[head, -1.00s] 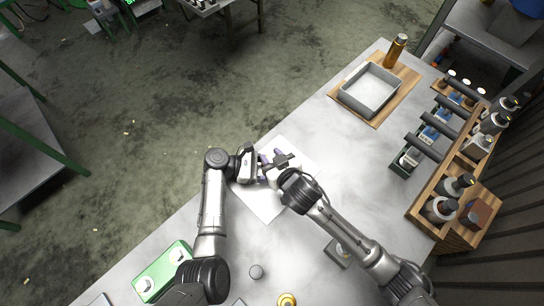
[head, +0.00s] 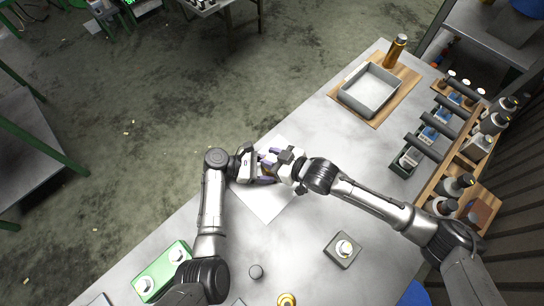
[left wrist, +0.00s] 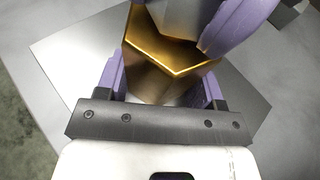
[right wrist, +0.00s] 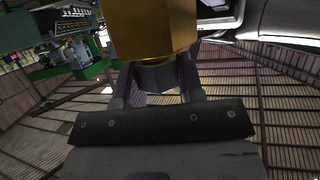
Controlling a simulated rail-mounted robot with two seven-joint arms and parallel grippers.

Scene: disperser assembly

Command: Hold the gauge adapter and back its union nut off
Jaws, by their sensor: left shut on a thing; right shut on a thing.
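The gauge adapter shows in the left wrist view as a brass hex body (left wrist: 160,72) with a silver-grey hex nut (left wrist: 178,22) just beyond it. My left gripper (head: 264,168) is shut on the brass body, one purple finger on each side. My right gripper (right wrist: 157,80) is shut on the grey nut, and its purple fingers also show around the nut in the left wrist view. In the right wrist view the brass body (right wrist: 153,28) stands just beyond the right fingers. In the head view the two grippers meet face to face and hide most of the adapter.
A white sheet (head: 262,205) lies under the grippers. A grey tray (head: 350,101) on a wooden board and an amber bottle (head: 396,50) stand at the back right. A wooden rack (head: 432,190) of bottles lines the right edge. A green box (head: 160,270) sits at front left.

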